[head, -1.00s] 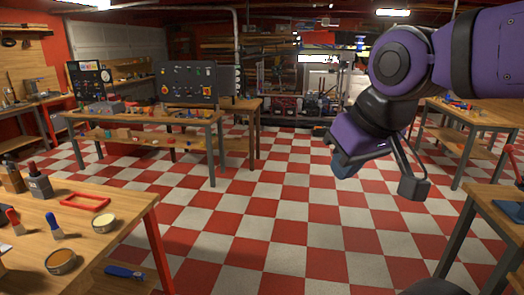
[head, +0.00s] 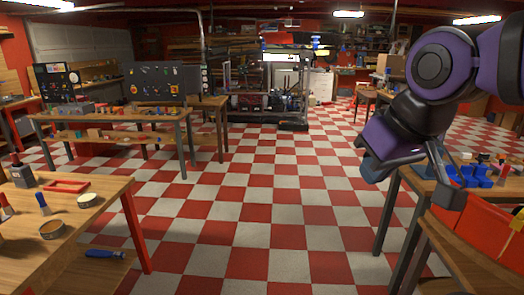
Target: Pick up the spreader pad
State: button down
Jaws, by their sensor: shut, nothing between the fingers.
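I cannot make out a spreader pad for certain in the head view. My gripper (head: 374,170) hangs at the end of my purple and black arm at the right. It is shut and empty, in the air over the floor just left of the right bench. Its fingertips are small and partly hidden by the wrist.
The checkered floor (head: 255,205) between is clear.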

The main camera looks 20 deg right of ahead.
aim_at(499, 156)
jog(key=k+l+z, duration=0.1)
jog(key=k+l, duration=0.15)
jog(key=k+l+z, duration=0.15)
jog(key=l, duration=0.3)
jog(key=k+l+z, duration=0.1)
jog(key=k+l, duration=0.15)
jog(key=k+l+z, duration=0.15)
jog(key=l, duration=0.35)
jog(key=k+l+z, duration=0.1)
jog(key=k+l, duration=0.15)
jog(key=l, duration=0.2)
jog(key=l+z, duration=0.2)
jog(key=l, duration=0.55)
jog(key=i+l+z, duration=0.2)
jog(key=l, duration=0.55)
jog(key=i+l+z, duration=0.3)
jog(key=i, duration=0.3)
